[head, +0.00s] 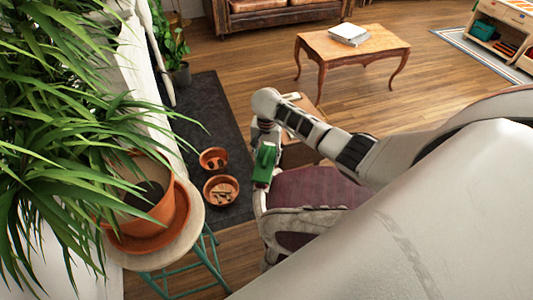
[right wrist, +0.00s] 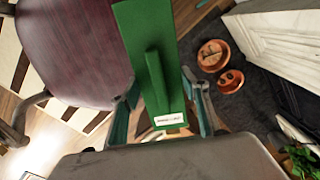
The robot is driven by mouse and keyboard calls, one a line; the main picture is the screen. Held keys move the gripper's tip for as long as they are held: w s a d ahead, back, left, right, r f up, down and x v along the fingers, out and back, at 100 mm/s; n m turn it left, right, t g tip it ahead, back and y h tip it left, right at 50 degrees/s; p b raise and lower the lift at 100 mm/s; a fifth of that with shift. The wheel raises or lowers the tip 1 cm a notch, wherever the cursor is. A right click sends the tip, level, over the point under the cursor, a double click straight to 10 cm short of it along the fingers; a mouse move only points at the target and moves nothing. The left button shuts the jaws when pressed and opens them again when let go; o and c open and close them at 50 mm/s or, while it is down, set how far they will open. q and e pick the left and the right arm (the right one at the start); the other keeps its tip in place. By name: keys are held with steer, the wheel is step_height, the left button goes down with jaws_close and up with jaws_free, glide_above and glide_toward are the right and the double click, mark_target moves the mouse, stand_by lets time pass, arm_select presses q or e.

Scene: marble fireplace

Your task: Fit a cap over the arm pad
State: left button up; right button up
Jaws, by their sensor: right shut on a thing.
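A green cap (head: 264,165) is in my right gripper (head: 266,148), beside the purple-seated chair in the head view. In the right wrist view the cap (right wrist: 158,60) looks like a long green piece with a raised rib and a small white label. The fingers of my right gripper (right wrist: 163,108) are shut on it from both sides. The chair (head: 312,186) shows its purple seat (right wrist: 75,45) at upper left in the right wrist view, with a curved chair arm (right wrist: 30,108) below it. I cannot clearly make out the arm pad. My left gripper is not in view.
Two terracotta bowls (head: 213,158) (head: 221,190) with small things in them stand on the dark rug (head: 208,100). A potted plant (head: 150,195) on a stool (head: 170,255) stands at left. A wooden table (head: 352,48) is farther back, with open floor around it.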

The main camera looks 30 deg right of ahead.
steer(key=shift+f, duration=1.25)
steer(key=o, duration=1.2)
step_height(320, 180, up, 12)
steer(key=shift+f, duration=0.1)
